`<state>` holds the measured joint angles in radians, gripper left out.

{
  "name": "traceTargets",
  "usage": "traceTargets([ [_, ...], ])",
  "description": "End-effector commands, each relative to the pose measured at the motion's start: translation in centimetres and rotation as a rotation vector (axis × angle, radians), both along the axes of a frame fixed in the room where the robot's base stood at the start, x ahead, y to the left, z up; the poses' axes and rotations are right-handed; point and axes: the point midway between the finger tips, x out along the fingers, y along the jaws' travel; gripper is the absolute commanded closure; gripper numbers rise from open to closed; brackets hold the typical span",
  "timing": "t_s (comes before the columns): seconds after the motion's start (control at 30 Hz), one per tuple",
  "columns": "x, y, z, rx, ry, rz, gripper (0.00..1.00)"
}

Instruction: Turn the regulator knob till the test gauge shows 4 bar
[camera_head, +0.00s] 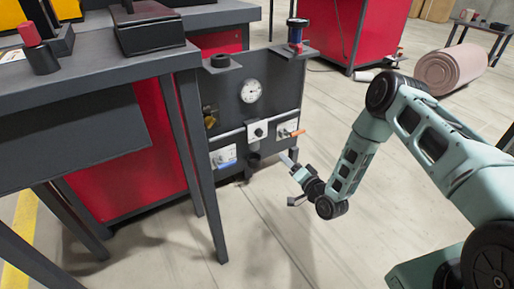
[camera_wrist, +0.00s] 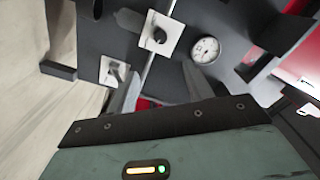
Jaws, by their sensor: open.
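The round white-faced gauge (camera_head: 251,90) is on the upper part of the dark panel; its reading is too small to tell. A black knob (camera_head: 258,131) on a white plate sits below it. The wrist view shows the knob (camera_wrist: 160,36) at upper middle and the gauge (camera_wrist: 205,50) to its right. My gripper (camera_head: 291,180) is in front of the panel's lower right, apart from the knob. In the wrist view its two fingers (camera_wrist: 162,70) are spread, with nothing between them, and the knob lies beyond their tips.
An orange-handled valve (camera_head: 292,132) is right of the knob, a blue-and-white fitting (camera_head: 224,158) lower left and a brass part (camera_head: 209,118) at left. A dark workbench (camera_head: 100,68) stands close on the left. The floor (camera_head: 300,245) before the panel is clear.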

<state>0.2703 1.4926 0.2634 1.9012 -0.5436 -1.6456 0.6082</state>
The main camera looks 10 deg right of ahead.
Motion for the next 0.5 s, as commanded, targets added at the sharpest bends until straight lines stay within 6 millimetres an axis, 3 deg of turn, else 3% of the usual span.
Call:
traceTargets([
  [0.17, 2.0, 0.7, -0.1, 0.000, -0.006, 0.000, 0.49],
  [0.5, 8.7, 2.9, -0.2, -0.001, -0.005, 0.001, 0.49],
])
